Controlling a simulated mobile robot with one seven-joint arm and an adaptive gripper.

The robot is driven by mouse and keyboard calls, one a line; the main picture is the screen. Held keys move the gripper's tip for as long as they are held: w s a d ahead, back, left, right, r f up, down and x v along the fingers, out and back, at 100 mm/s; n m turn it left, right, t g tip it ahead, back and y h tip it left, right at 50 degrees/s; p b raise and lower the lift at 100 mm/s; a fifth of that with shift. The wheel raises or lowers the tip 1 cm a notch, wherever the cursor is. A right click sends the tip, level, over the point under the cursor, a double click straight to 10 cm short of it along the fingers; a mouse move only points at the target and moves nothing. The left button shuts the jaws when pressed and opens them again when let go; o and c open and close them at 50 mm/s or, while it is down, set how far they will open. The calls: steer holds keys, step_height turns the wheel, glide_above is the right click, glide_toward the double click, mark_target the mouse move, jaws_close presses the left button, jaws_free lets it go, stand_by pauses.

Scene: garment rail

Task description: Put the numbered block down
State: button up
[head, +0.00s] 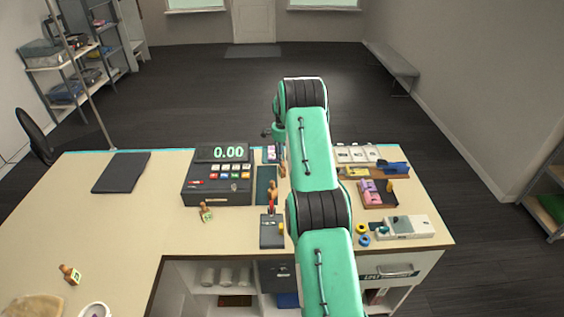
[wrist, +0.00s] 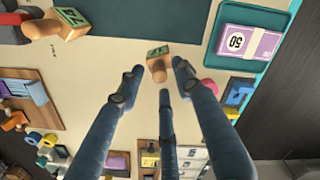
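A wooden block (wrist: 158,65) with a green numbered face shows between my fingertips in the wrist view. The number is too small to read surely. My gripper (wrist: 159,72) has its fingers around the block, with narrow strips of counter showing between block and fingertips. It looks open. A second wooden block (wrist: 45,27) with a green numbered face lies nearby, next to the dark teal mat (wrist: 150,18). In the head view my arm hides the gripper. Other wooden blocks are on the counter (head: 130,205), one left of the arm (head: 206,212) and one at far left (head: 70,273).
A teal tray (wrist: 212,62) with purple notes (wrist: 248,42) is close to the right of my fingers. A cash register (head: 218,178) stands left of my arm. A card terminal (head: 405,227) and small rings are at right. The counter's left part is mostly clear.

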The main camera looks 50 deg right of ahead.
step_height(320, 180, up, 9)
steer(key=b, duration=0.1)
stand_by(0.3)
steer(key=shift+r, duration=0.1)
stand_by(0.3)
steer(key=shift+r, duration=0.1)
